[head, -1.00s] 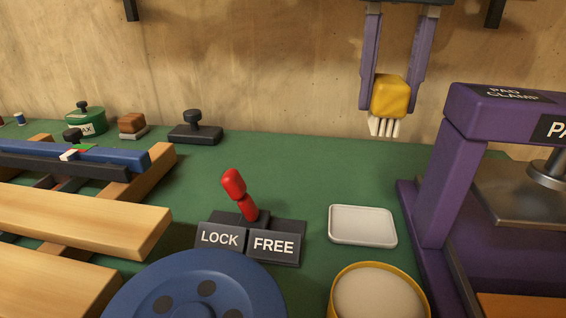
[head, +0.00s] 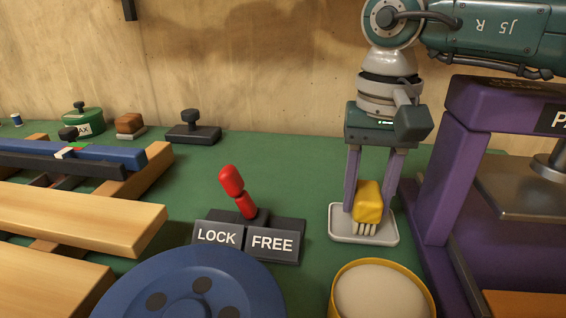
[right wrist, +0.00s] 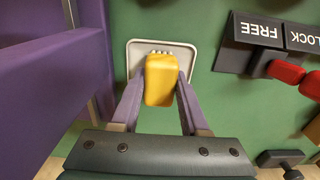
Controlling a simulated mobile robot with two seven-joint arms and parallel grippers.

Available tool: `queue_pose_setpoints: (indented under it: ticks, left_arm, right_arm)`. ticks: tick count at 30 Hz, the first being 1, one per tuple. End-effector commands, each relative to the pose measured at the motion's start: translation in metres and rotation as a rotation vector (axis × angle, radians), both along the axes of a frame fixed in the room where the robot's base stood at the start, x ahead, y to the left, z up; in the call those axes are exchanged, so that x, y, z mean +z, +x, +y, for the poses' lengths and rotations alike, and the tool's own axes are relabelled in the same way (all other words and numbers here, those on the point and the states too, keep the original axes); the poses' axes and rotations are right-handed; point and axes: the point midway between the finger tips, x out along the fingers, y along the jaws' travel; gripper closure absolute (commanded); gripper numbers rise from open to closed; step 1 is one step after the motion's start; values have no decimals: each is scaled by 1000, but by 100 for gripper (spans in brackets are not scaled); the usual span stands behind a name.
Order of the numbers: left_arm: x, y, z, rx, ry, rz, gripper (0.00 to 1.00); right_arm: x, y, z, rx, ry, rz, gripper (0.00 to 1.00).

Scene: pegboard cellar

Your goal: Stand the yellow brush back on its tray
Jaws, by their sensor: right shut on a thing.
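The yellow brush (head: 368,201) has a blocky yellow handle and pale bristles pointing down. It is upright over the white tray (head: 339,232), its bristles at or just above the tray surface; I cannot tell if they touch. My right gripper (head: 372,205) is shut on the brush, one purple finger on each side of the handle. In the right wrist view the brush (right wrist: 160,80) sits between the fingers, with the tray (right wrist: 136,50) behind it. My left gripper does not show.
The purple pad clamp (head: 435,180) stands close to the right of the tray. A round yellow-rimmed pot (head: 382,290) is in front. A red lever (head: 236,190) with LOCK and FREE plates stands to the left. Green bench top is clear behind the tray.

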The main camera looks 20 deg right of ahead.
Motion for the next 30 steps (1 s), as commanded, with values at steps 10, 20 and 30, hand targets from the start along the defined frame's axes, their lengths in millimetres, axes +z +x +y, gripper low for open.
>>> queue_pose_setpoints:
  ticks: [10, 20, 30]
  left_arm:
    - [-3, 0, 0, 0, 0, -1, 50]
    - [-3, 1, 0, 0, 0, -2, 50]
    - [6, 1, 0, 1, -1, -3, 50]
  right_arm:
    - [-2, 0, 0, 0, 0, 0, 42]
    - [-2, 0, 0, 0, 0, 0, 26]
    - [38, 1, 0, 0, 0, -6, 26]
